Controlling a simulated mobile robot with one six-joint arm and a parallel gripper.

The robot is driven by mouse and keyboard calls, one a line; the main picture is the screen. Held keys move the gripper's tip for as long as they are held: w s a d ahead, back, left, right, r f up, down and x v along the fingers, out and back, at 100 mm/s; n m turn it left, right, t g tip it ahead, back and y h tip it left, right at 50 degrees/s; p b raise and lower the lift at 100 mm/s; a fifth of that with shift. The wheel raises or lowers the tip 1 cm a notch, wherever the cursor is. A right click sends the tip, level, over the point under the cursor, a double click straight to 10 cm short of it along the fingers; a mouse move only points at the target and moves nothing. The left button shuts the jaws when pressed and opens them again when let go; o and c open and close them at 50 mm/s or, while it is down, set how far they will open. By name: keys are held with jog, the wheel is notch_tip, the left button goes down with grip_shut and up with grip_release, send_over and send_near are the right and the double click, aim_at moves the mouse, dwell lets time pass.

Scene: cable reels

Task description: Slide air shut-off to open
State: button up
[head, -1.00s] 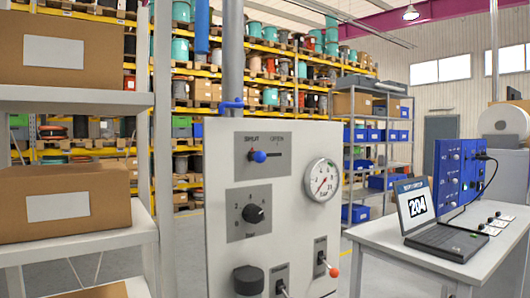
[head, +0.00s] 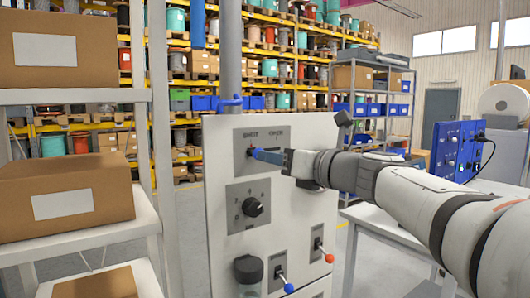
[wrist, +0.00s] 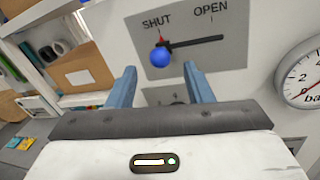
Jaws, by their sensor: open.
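The air shut-off slide is a straight slot (wrist: 205,41) in a grey plate (wrist: 245,60) marked SHUT and OPEN in the wrist view. Its blue ball knob (wrist: 160,57) stands at the SHUT end, beside a small red pointer. My gripper (wrist: 158,70) is open, with one blue finger to each side of the knob's line. The knob appears just beyond the fingertips, and I cannot tell whether they touch it.
Below on the grey panel (head: 225,230) are a rotary selector (head: 253,207), a dark round knob (head: 248,268), a blue-tipped lever (head: 289,288) and a red-tipped lever (head: 329,258). A pressure gauge (wrist: 305,78) is right of the slot. A shelf with boxes (head: 70,200) stands left.

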jog(key=shift+p+x, duration=0.3)
jog(key=shift+x, duration=1.9)
jog(key=shift+c, duration=0.4)
grip_shut()
